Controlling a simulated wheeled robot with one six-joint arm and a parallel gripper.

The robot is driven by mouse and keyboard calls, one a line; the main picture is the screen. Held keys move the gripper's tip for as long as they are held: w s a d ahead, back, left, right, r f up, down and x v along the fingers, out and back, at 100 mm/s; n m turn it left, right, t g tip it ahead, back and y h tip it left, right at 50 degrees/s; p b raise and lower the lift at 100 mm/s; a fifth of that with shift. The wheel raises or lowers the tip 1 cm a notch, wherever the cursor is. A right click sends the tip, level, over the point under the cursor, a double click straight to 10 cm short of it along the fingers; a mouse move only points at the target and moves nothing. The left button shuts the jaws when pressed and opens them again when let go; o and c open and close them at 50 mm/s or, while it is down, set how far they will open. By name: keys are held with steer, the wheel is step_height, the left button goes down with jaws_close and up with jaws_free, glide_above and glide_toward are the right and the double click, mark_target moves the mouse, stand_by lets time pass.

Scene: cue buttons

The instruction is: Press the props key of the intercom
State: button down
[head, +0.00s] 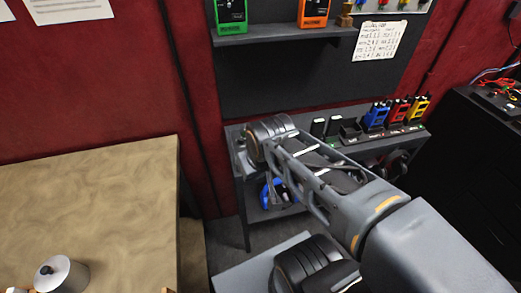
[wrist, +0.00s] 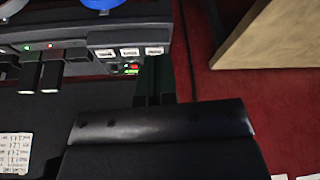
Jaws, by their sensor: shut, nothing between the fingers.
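In the wrist view a dark panel edge, perhaps the intercom, carries several white labels (wrist: 130,51). Their print is too small to read, so I cannot tell which marks the props key. A small red and green lit patch (wrist: 131,70) shows just below them. My gripper (wrist: 156,75) is shut and empty, its dark fingers reaching up to the rightmost label; I cannot tell whether they touch anything. In the head view my wrist covers the left end of the grey shelf (head: 240,160), hiding the fingers and what lies there.
Black handsets (head: 318,127) stand along the shelf, with blue (head: 375,115), red (head: 399,111) and yellow (head: 418,107) radios farther right. A blue headset (head: 270,192) hangs below. A wooden table (head: 90,200) stands at the left. A handwritten sheet (head: 378,40) is on the dark wall panel.

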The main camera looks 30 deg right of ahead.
steer(key=w+d+m+y+p, duration=0.4)
steer(key=w+m+p, duration=0.1)
steer(key=w+m, duration=0.2)
steer(key=w+d+f+m+y+p, duration=0.1)
steer(key=w+d+m+y+p, duration=0.3)
steer(key=w+m, duration=0.4)
steer(key=d+p, duration=0.1)
steer(key=p, duration=0.1)
steer(key=shift+w+d+f+t+p, duration=0.15)
steer(key=shift+w+d+t+p, duration=0.1)
steer(key=shift+w+t+p, duration=0.05)
steer(key=shift+f, duration=0.15)
steer(key=shift+f+b, duration=3.25)
steer(key=shift+f, duration=1)
steer(key=shift+f, duration=0.15)
steer(key=shift+f+b, duration=0.3)
steer(key=shift+b, duration=0.25)
